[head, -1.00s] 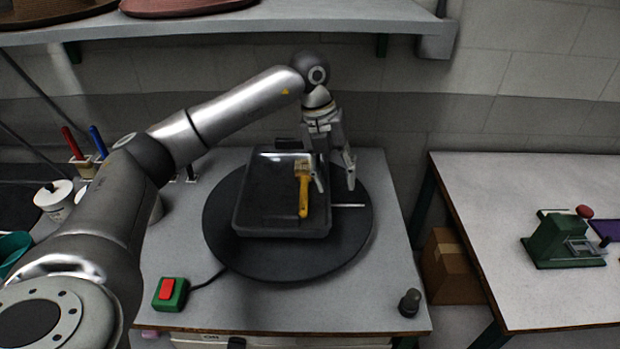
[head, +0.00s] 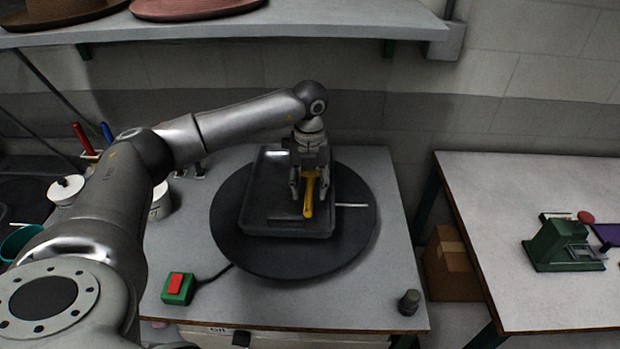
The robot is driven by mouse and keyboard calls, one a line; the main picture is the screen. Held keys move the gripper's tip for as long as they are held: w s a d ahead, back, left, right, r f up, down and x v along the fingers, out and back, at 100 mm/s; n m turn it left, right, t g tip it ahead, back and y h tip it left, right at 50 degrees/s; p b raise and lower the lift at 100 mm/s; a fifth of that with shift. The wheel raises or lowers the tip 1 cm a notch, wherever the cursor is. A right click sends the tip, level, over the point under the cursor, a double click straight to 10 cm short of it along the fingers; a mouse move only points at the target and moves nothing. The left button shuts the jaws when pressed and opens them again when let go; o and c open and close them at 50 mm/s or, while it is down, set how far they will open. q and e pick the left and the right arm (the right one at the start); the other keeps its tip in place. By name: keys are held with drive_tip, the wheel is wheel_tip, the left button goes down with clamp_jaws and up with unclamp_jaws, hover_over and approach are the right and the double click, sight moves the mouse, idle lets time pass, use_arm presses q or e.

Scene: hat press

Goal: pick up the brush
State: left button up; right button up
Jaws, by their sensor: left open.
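The brush with a yellow handle (head: 309,197) lies in the dark tray (head: 262,222), its handle toward me. Its bristle end is hidden under my left gripper. The tray sits on a round black turntable (head: 232,249) on the grey table. My left gripper (head: 309,192) is open, pointing down over the tray, with one finger on each side of the brush handle. I cannot tell whether the fingers touch the brush. My right gripper is not in view.
A green box with a red button (head: 178,288) stands at the table's front left, and a small dark knob (head: 409,302) at the front right. A white pot (head: 66,189) is at the left. A green device (head: 562,246) stands on the right table. A shelf (head: 330,20) runs above the back.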

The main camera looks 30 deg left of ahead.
use_arm(q)
drive_tip(key=shift+f, duration=0.9)
drive_tip(key=shift+a, duration=0.1)
drive_tip(key=shift+c, duration=0.3)
clamp_jaws()
drive_tip(key=shift+r, duration=0.1)
